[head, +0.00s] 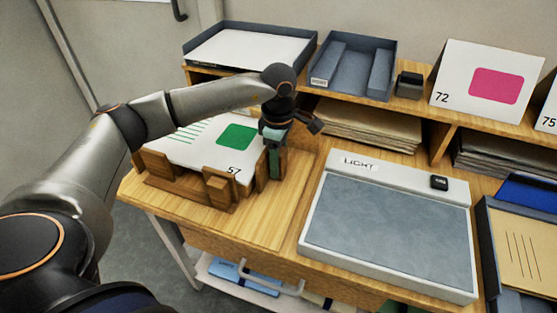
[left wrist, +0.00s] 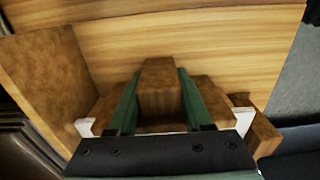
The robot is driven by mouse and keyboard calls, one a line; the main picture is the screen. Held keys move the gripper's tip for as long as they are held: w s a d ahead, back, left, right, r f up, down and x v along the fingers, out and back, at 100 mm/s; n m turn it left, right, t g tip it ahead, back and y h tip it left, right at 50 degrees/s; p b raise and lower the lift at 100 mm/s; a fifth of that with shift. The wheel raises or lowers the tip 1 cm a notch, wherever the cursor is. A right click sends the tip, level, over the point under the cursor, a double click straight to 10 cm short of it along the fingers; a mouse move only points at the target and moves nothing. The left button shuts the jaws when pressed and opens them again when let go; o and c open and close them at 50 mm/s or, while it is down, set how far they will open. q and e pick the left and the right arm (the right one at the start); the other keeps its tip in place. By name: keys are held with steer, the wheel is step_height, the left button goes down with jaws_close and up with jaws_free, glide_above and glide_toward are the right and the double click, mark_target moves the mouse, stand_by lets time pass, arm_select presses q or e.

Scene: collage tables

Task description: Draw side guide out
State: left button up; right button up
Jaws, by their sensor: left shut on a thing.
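The side guide (head: 262,172) is a brown wooden piece at the right end of a wooden holder (head: 185,187) on the table. A white card marked 57 with a green patch (head: 237,137) lies in the holder. My left gripper (head: 274,164) reaches down over the guide from above and partly hides it. In the left wrist view, the green fingers of my left gripper (left wrist: 157,78) are shut on a brown wooden block of the side guide (left wrist: 158,92), one finger on each side. My right gripper is not in view.
A light box (head: 385,225) labelled LIGHT lies to the right of the holder, with bare tabletop (head: 285,205) between. Behind stands a shelf with grey trays (head: 352,70), paper stacks (head: 370,128) and a card marked 72 (head: 487,82). A blue tray (head: 530,195) is at the right edge.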

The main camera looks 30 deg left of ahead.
arm_select(q)
jaws_close()
steer(key=shift+d, duration=0.1)
stand_by(0.8)
